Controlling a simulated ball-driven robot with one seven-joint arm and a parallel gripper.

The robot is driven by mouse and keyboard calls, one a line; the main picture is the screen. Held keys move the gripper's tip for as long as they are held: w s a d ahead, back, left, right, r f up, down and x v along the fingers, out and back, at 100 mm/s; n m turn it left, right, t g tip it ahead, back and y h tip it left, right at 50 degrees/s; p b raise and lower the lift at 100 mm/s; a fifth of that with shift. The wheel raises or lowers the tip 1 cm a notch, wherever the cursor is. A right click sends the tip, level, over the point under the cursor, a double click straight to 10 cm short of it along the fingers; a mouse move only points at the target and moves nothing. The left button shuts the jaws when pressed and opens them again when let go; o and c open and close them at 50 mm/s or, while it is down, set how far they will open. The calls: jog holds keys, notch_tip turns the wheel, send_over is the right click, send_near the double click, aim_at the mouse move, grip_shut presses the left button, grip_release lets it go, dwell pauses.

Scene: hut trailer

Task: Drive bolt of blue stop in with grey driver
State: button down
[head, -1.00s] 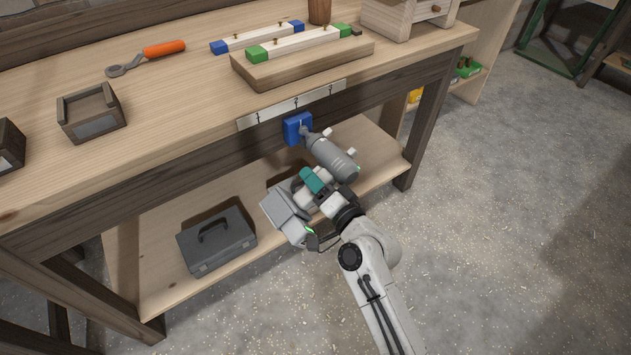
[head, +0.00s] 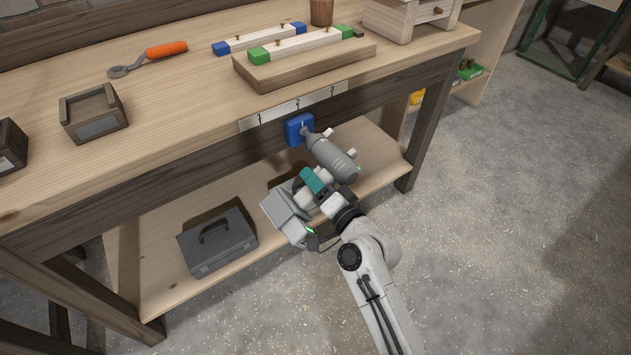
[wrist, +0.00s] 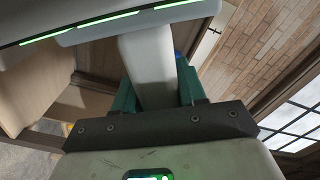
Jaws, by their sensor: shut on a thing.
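The blue stop (head: 299,129) sits on the front edge of the workbench, below the numbered strip, under the mark 2. My gripper (head: 314,183) is shut on the grey driver (head: 331,158). The driver's nose points up and left and meets the front face of the blue stop. The bolt is hidden at the driver's tip. In the wrist view, the driver's grey grip (wrist: 148,68) lies between the teal fingers, and a bit of the blue stop (wrist: 178,55) shows behind it.
A grey toolbox (head: 216,240) stands on the lower shelf. The floor at right is clear.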

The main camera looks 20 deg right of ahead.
jog(key=shift+w+a+r, duration=0.1)
jog(key=shift+w+r, duration=0.05)
jog(key=shift+w, duration=0.2)
dwell(0.7)
jog(key=shift+s, duration=0.1)
jog(key=shift+v, duration=1.4)
jog(key=d+b, duration=0.2)
jog(key=d, duration=0.1)
jog(key=s+d+b, duration=0.1)
jog(key=d+b, duration=0.2)
jog(key=shift+s+d, duration=0.2)
jog(key=shift+d, duration=0.2)
jog(key=shift+s+d+b, duration=0.15)
jog(key=shift+d+b, duration=0.2)
jog(key=shift+d, duration=0.25)
